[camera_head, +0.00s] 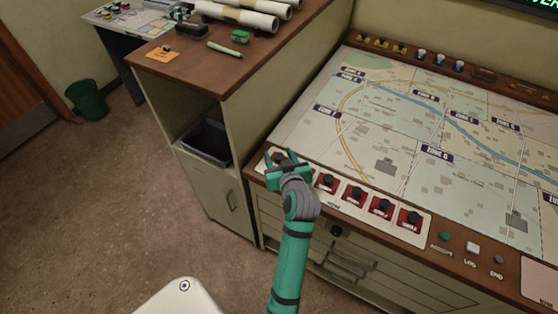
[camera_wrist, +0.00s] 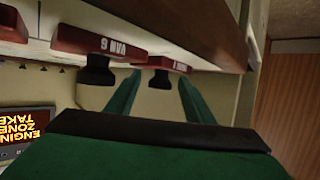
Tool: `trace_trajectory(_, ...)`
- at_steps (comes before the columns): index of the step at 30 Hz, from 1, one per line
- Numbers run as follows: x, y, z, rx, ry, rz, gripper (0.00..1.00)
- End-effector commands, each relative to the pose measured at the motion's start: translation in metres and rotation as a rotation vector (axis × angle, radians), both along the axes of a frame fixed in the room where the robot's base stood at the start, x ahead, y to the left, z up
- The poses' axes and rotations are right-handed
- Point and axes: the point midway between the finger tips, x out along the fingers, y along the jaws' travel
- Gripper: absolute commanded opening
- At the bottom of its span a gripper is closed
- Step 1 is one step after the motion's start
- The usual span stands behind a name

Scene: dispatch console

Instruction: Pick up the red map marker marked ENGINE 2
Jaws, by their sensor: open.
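A row of red map markers with black knobs stands on a white strip along the map console's front edge. In the head view, markers show to the right of my gripper (camera_head: 284,166), such as this red marker (camera_head: 327,182). The gripper is over the strip's left end and partly hides a marker there. In the wrist view, my open gripper (camera_wrist: 160,88) has the black knob of one red marker (camera_wrist: 168,64) between its fingers, apparently not gripped. A second marker (camera_wrist: 98,41) beside it has a label resembling VAN, inverted. I cannot read ENGINE 2 on any marker.
The map board (camera_head: 390,125) lies behind the strip. Buttons (camera_head: 473,248) sit to the right of it. A wooden-topped cabinet (camera_head: 190,75) with paper rolls stands to the left, with a bin (camera_head: 87,100) on the floor beyond. The air above the map is clear.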

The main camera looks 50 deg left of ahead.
Motion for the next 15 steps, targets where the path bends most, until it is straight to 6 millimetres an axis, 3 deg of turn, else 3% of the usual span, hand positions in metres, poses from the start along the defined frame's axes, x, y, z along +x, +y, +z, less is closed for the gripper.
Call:
trace_trajectory(2, -0.0001, -0.0003, 0.0000, 0.000, 0.000, 0.000, 0.46)
trace_trajectory(7, 0.0000, -0.0005, 0.0000, 0.000, 0.000, -0.001, 0.05)
trace_trajectory(15, -0.0001, -0.0008, -0.0001, -0.001, 0.000, -0.001, 0.02)
